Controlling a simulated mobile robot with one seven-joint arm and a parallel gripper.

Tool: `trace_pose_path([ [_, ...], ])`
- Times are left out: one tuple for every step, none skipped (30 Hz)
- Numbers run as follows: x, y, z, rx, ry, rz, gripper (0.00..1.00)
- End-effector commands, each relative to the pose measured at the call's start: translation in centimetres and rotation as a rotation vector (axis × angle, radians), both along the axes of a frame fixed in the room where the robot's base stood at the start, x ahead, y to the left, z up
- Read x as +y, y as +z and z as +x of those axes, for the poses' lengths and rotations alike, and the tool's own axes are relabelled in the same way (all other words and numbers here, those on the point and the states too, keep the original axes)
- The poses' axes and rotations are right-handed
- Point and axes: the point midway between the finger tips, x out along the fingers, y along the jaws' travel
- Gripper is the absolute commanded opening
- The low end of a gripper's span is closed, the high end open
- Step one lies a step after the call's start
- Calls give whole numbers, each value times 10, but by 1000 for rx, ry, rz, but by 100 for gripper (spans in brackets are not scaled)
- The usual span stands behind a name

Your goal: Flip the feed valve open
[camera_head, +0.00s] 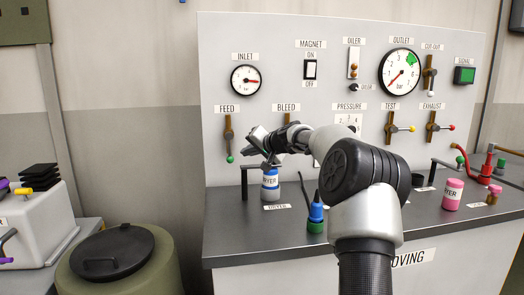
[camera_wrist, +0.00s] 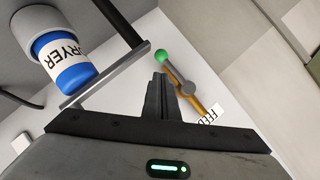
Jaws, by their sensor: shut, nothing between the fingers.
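The feed valve (camera_head: 228,135) is a brass fitting on the panel under the FEED label, left of my gripper. Its lever hangs down along the pipe and ends in a green knob (camera_head: 230,159). In the wrist view the valve's grey lever (camera_wrist: 174,74) runs along the brass pipe to the green knob (camera_wrist: 161,57). My gripper (camera_head: 252,140) is shut and empty in front of the panel, just right of the valve. In the wrist view its dark fingertips (camera_wrist: 159,78) lie close to the lever and knob; I cannot tell whether they touch.
A blue and white DRYER canister (camera_head: 270,184) stands below my gripper, with a dark bracket (camera_head: 245,185) beside it. A blue-green bottle (camera_head: 316,216) stands on the counter (camera_head: 240,235). The bleed valve (camera_head: 287,119) is partly hidden by my arm. The panel left of the feed valve is clear.

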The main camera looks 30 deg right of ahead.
Motion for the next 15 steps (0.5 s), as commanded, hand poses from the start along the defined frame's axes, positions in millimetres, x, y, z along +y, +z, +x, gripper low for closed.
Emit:
trace_pose_path([
  [-5, 6, -14, -1, -4, -1, 0],
  [-5, 8, -21, 0, -4, 0, 0],
  [-7, 12, -30, 0, -5, -2, 0],
  [-8, 15, -36, 0, -4, 0, 0],
  [-9, 17, -43, -1, -4, -1, 0],
  [-11, 21, -51, 0, -5, -3, 0],
  [-12, 23, -57, 0, -5, -1, 0],
  [-13, 26, -62, -1, -4, -1, 0],
  [-13, 28, -69, 0, -3, -1, 0],
  [-14, 30, -74, 0, -4, -3, 0],
  [-14, 32, -78, 0, -3, 0, 0],
  [-16, 35, -83, 0, -4, 0, 0],
  [-16, 36, -86, -1, -2, -1, 0],
  [-16, 37, -89, 0, -1, -1, 0],
  [-16, 38, -92, 0, -2, 0, 0],
])
